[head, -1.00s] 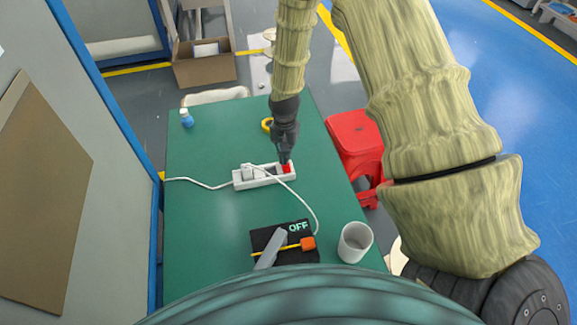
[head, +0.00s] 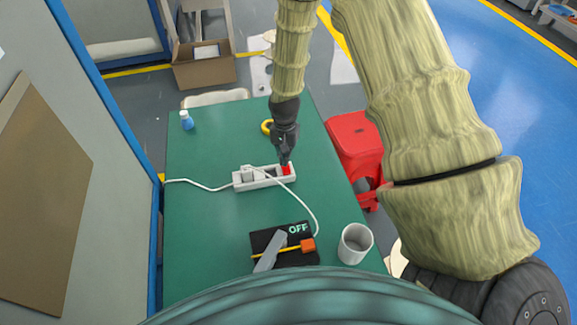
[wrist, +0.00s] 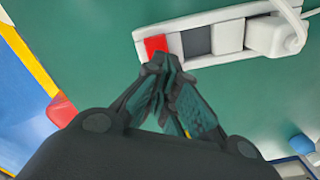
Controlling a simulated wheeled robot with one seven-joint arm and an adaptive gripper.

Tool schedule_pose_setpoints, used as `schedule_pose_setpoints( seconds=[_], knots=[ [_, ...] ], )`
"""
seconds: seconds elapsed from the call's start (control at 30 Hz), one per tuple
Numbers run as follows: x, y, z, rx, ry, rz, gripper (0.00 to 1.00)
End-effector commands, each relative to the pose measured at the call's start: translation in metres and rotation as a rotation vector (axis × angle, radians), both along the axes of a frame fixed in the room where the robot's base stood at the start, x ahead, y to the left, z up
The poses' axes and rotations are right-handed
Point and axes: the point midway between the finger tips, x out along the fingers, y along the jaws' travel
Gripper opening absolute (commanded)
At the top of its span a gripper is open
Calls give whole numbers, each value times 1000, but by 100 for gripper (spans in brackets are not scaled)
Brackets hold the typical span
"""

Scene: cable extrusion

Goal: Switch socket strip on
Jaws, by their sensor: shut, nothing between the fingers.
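The white socket strip (head: 262,182) lies on the green table in the head view. Its red switch (head: 287,170) is at the strip's right end. A white plug (head: 247,173) sits in the strip at its left part. My gripper (head: 285,160) is shut and empty, its tips right at the red switch. In the wrist view the shut fingertips (wrist: 160,65) overlap the lower edge of the red switch (wrist: 156,45). Whether they touch it I cannot tell. The black device (head: 270,239) near the table's front reads "OFF".
A white cup (head: 355,243) stands at the table's front right. A blue bottle (head: 187,120) and a yellow tape roll (head: 267,126) are farther back. White cable runs across the table from the strip. A red bin (head: 356,145) stands beyond the right edge.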

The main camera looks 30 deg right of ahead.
Motion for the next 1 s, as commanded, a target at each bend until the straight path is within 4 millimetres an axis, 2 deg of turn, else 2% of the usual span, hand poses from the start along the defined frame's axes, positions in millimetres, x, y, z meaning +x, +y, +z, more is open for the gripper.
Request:
schedule_pose_setpoints(
  seconds=[1.0],
  knots=[
    [0,0,-7,0,0,1,0]
  ],
)
